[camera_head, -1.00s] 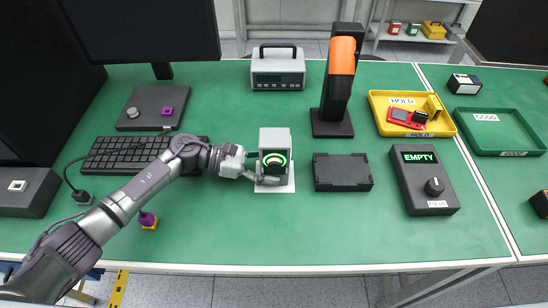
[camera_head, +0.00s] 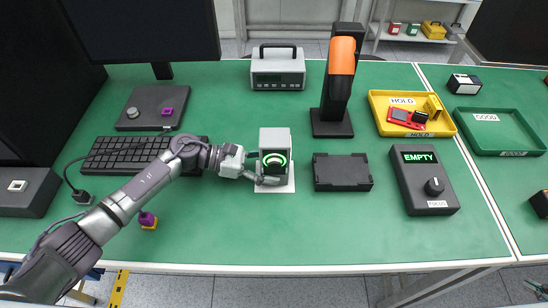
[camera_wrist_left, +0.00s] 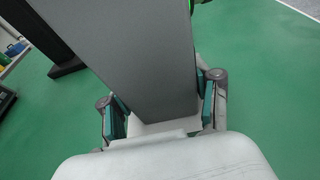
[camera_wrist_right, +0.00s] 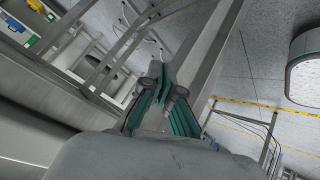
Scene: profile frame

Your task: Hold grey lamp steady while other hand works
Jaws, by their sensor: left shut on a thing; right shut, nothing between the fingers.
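The grey lamp (camera_head: 273,139) is a boxy block with a glowing green ring on its front. It stands upright on a white pad (camera_head: 287,188) in the middle of the table. My left gripper (camera_head: 256,169) reaches in from the left and is shut on it. In the left wrist view the fingers (camera_wrist_left: 163,95) press on both sides of the lamp's grey body (camera_wrist_left: 135,50). My right gripper (camera_wrist_right: 158,78) is shut and empty in its wrist view, away from the lamp.
A dark block (camera_head: 342,173) lies just right of the lamp. An EMPTY/FOCUS box (camera_head: 425,181), a yellow HOLD tray (camera_head: 379,103) and a green GOOD tray (camera_head: 480,147) are further right. An orange-topped stand (camera_head: 332,122) rises behind.

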